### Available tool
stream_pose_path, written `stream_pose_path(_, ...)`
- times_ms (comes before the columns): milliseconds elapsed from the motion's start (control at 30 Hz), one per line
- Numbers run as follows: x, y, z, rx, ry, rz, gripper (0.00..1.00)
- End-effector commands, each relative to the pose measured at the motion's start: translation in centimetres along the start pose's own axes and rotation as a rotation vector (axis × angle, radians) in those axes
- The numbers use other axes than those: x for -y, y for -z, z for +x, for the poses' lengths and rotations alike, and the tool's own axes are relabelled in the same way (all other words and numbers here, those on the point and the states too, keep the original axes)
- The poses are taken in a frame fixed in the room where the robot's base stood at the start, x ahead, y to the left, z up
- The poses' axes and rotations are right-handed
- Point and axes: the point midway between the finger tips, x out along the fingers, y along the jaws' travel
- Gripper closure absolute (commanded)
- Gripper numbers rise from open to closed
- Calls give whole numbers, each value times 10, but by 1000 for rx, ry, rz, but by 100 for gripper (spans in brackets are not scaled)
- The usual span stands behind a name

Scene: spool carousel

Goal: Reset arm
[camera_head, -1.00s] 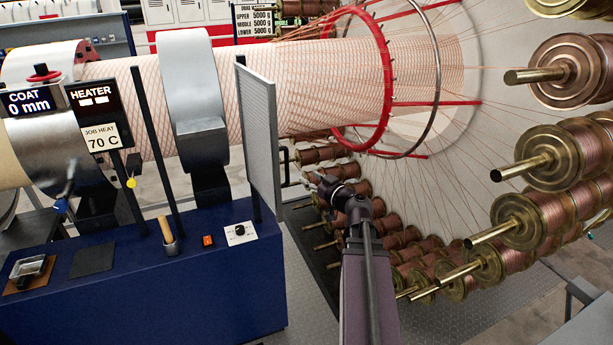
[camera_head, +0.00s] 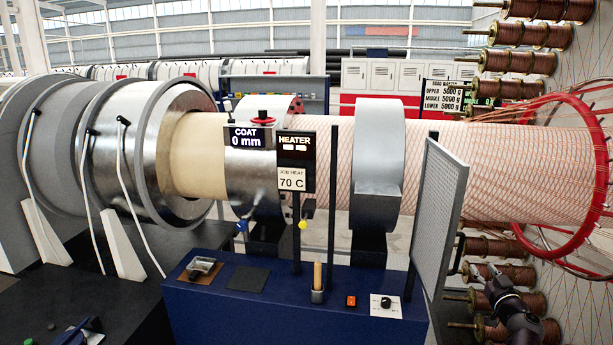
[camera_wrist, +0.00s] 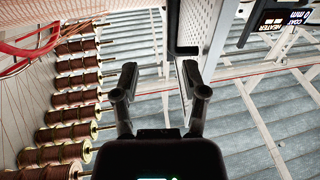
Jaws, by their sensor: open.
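My gripper (camera_wrist: 160,84) is open and empty in the wrist view, its two dark fingers apart with nothing between them. Beyond the fingers is the edge of a grey upright panel. In the head view my gripper (camera_head: 492,283) shows small at the lower right, in front of the copper spools and to the right of the mesh panel (camera_head: 438,225). My dark arm link runs down from it and leaves the picture at the bottom right.
A blue bench (camera_head: 290,305) with a wooden-handled tool (camera_head: 317,278) and an orange switch (camera_head: 351,301) stands at centre. Above it is the wrapped tube (camera_head: 480,170) with a red ring (camera_head: 598,165). Copper spools (camera_wrist: 72,113) line the wrist view's left.

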Motion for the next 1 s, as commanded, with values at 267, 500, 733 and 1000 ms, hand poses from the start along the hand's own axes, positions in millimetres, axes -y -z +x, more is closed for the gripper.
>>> stream_pose_path(267,2,-11,15,-17,-241,-8,43)
stream_pose_path(500,10,-40,18,82,-432,10,43)
stream_pose_path(733,32,-84,11,270,-559,39,43)
stream_pose_path(1000,79,-145,-8,582,-606,67,43)
